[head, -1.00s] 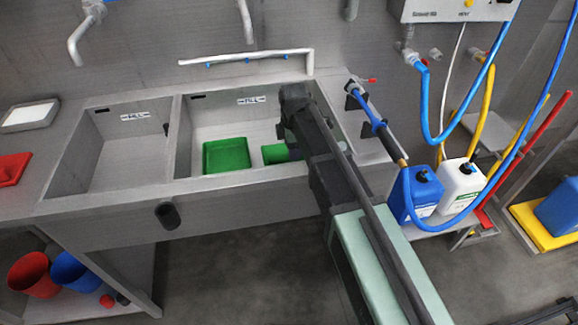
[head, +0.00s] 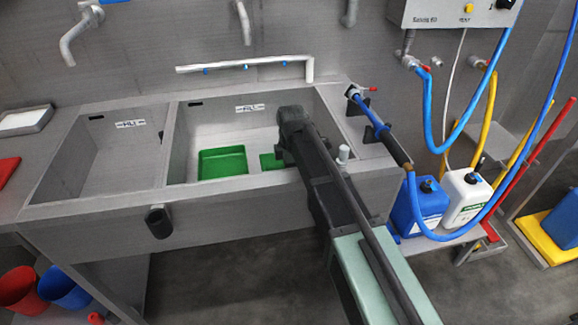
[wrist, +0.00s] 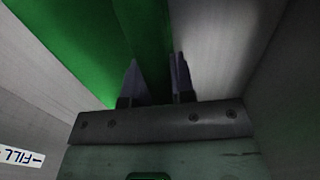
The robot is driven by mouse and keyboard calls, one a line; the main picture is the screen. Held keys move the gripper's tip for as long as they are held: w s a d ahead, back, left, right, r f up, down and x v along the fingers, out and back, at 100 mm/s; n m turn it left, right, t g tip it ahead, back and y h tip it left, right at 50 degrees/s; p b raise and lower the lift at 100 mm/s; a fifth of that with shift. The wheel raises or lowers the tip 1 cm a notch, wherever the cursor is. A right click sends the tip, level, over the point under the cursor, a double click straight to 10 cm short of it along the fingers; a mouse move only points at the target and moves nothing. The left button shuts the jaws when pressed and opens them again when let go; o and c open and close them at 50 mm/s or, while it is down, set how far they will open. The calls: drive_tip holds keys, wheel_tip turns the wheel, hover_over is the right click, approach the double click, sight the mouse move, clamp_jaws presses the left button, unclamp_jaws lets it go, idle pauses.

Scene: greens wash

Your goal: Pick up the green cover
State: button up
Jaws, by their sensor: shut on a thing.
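In the wrist view, the green cover (wrist: 145,40) runs between the two fingers of my gripper (wrist: 156,82). The fingers are shut on it. In the head view, a small part of the green cover (head: 270,161) shows in the right sink basin, beside my arm. My arm hides the rest of it and my fingertips there. A green tray (head: 222,162) lies on the basin floor just left of it. In the wrist view, a large green surface at the upper left looks like this tray.
The right basin (head: 205,115) has walls close around my gripper. The left basin (head: 100,165) is empty. A tap (head: 243,22) and a white pipe (head: 245,64) are above the sink. Blue and white canisters (head: 420,207) and hoses stand to the right.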

clamp_jaws()
drive_tip(key=shift+r, duration=0.15)
wheel_tip(320, 180, up, 20)
drive_tip(key=p, duration=2)
